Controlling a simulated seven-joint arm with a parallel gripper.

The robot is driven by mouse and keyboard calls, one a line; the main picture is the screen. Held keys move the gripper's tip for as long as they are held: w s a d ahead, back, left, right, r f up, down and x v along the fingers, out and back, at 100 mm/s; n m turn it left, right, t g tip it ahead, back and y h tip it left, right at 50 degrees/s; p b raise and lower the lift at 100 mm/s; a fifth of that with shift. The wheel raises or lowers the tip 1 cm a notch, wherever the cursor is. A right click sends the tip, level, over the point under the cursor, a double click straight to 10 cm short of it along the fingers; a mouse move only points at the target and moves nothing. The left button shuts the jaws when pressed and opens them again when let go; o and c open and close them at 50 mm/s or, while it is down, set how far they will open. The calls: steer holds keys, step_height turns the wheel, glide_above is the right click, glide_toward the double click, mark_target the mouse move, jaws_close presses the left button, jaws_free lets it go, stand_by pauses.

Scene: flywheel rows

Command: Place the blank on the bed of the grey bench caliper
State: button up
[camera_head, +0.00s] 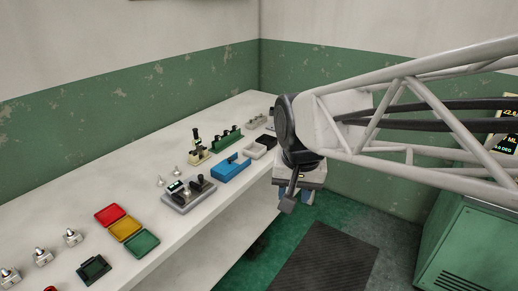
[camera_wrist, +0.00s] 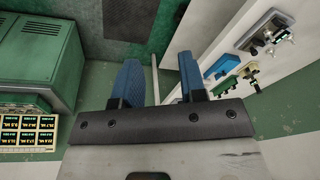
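The grey bench caliper (camera_head: 188,196) stands on the white bench, with black parts and a small display on top. It also shows at the upper right of the wrist view (camera_wrist: 266,34). I cannot tell which thing is the blank; two small pale pointed pieces (camera_head: 175,170) stand behind the caliper. My gripper (camera_head: 297,195) hangs beyond the bench's right edge, apart from the caliper. In the wrist view its two blue fingers (camera_wrist: 158,66) are spread apart with nothing between them.
A blue block (camera_head: 230,168), a cream device with a black lever (camera_head: 199,150) and a green rack (camera_head: 227,138) stand behind the caliper. Red, yellow and green trays (camera_head: 125,228) lie in front of it. A green cabinet (camera_head: 468,245) stands at the right.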

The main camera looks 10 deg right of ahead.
steer(key=s+d+f+n, duration=0.2)
steer(key=s+d+n, duration=0.1)
steer(key=s, duration=0.6)
steer(key=shift+s+f, duration=0.3)
steer(key=shift+s, duration=0.1)
